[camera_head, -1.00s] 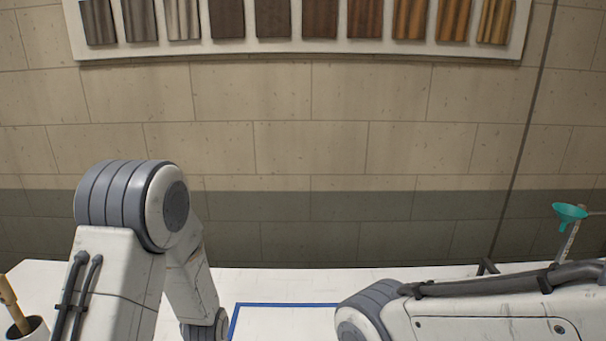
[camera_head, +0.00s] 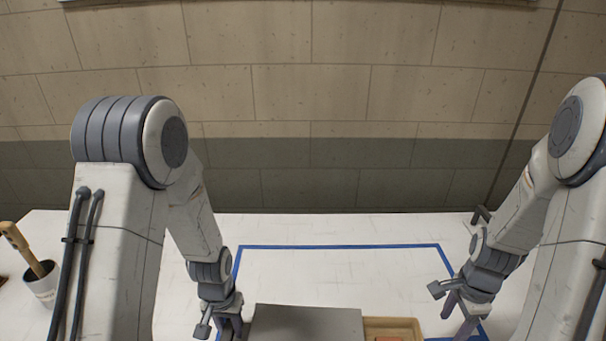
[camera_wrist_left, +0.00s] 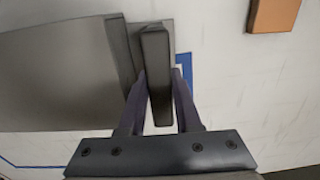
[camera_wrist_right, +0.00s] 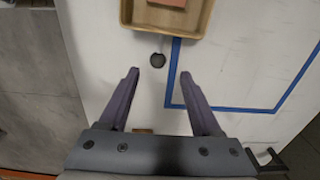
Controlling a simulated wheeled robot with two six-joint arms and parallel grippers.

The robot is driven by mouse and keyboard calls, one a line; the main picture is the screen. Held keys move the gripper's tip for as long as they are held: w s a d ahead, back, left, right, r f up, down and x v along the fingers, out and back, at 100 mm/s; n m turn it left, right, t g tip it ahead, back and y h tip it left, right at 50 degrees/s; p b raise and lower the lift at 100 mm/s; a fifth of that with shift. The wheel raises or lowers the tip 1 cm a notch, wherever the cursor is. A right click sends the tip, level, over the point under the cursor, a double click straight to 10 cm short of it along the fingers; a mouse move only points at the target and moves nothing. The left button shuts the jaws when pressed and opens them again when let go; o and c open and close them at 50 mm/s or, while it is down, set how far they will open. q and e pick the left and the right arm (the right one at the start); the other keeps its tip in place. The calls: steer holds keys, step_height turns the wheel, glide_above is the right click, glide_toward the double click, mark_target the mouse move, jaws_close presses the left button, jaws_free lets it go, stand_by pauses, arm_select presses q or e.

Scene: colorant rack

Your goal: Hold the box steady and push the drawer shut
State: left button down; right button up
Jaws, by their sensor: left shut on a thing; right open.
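The grey box (camera_head: 305,324) stands at the bottom of the head view, cut off by the edge. Its drawer (camera_head: 408,324), a light wooden tray with a reddish block (camera_head: 388,339) inside, sticks out on its right. My left gripper (camera_wrist_left: 158,75) is shut on a dark upright bar (camera_wrist_left: 155,60) at the edge of the grey box (camera_wrist_left: 55,70). My right gripper (camera_wrist_right: 160,72) is open and empty, to the right of the drawer. In the right wrist view, the drawer (camera_wrist_right: 150,28) shows a dark round knob (camera_wrist_right: 157,60) lying ahead of and between the fingertips, apart from them.
Blue tape (camera_head: 340,246) outlines a rectangle on the white table (camera_head: 330,225). A cup (camera_head: 43,285) with a wooden-handled tool stands at the far left. An orange-brown block (camera_wrist_left: 274,14) lies on the table in the left wrist view. The table behind the box is clear.

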steer(key=shift+s+d+f+m, duration=0.2)
steer(key=shift+d+f+m, duration=0.2)
steer(key=shift+d+f, duration=0.15)
step_height(320, 180, down, 10)
steer(key=shift+a+r, duration=0.1)
steer(key=shift+r, duration=0.05)
jaws_close()
steer(key=shift+a, duration=0.1)
stand_by(0.5)
steer(key=shift+a, duration=0.95)
steer(key=shift+w+a, duration=0.1)
